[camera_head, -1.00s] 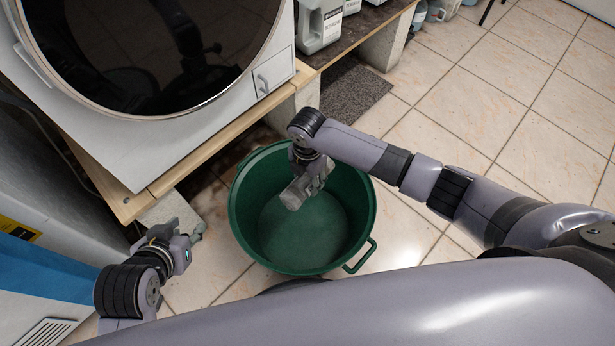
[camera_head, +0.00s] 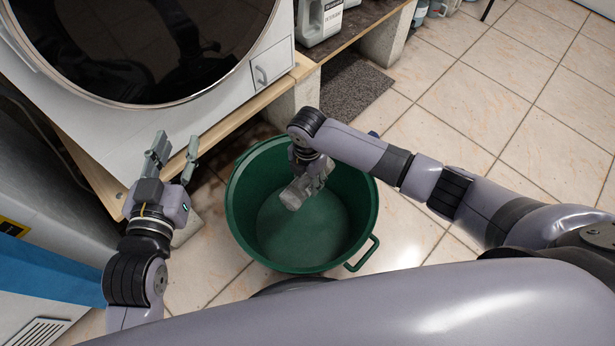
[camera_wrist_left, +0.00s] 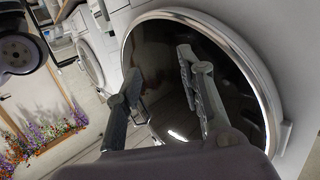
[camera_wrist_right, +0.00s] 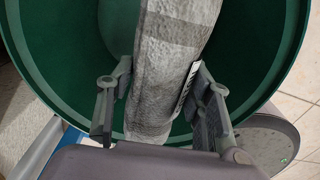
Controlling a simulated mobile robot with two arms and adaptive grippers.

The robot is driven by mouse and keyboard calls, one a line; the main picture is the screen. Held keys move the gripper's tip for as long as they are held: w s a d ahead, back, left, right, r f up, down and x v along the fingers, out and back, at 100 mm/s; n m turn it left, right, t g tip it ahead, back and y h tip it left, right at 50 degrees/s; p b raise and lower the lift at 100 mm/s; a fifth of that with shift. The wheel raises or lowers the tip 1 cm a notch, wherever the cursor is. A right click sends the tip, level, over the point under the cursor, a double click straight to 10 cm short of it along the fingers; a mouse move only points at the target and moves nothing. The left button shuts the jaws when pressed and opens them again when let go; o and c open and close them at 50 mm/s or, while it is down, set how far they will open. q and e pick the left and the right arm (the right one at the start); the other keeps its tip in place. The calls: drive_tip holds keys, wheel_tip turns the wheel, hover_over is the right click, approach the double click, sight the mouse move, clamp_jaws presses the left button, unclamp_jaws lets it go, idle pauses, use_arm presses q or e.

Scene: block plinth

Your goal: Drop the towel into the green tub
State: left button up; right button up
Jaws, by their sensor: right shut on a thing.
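The towel (camera_head: 298,193) is a rolled grey cloth with a darker band and a white label, held over the mouth of the green tub. In the right wrist view the towel (camera_wrist_right: 172,70) runs between the fingers of my right gripper (camera_wrist_right: 160,82), which is shut on it. In the head view my right gripper (camera_head: 313,172) is partly hidden by its wrist. The green tub (camera_head: 300,240) stands on the floor, its visible inside empty below the towel. My left gripper (camera_head: 177,150) is open and empty, left of the tub; it also shows open in the left wrist view (camera_wrist_left: 158,68).
A white machine with a round dark door (camera_head: 150,45) stands on a wooden platform (camera_head: 215,135) behind the tub. A detergent jug (camera_head: 320,20) stands on a dark shelf at the top. Tiled floor (camera_head: 470,120) is clear to the right.

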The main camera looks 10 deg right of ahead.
sight(308, 176)
use_arm(q)
drive_tip(key=shift+w+d+r+t+h, duration=0.1)
drive_tip(key=shift+d+r+t+h, duration=0.1)
drive_tip(key=shift+r+t, duration=0.5)
drive_tip(key=shift+w+d+r+t+h, duration=0.1)
drive_tip(key=shift+r+t+h, duration=0.15)
drive_tip(key=shift+r, duration=0.7)
use_arm(e)
drive_tip(key=shift+f, duration=0.3)
drive_tip(key=o, duration=1.3)
wheel_tip(308, 176, up, 12)
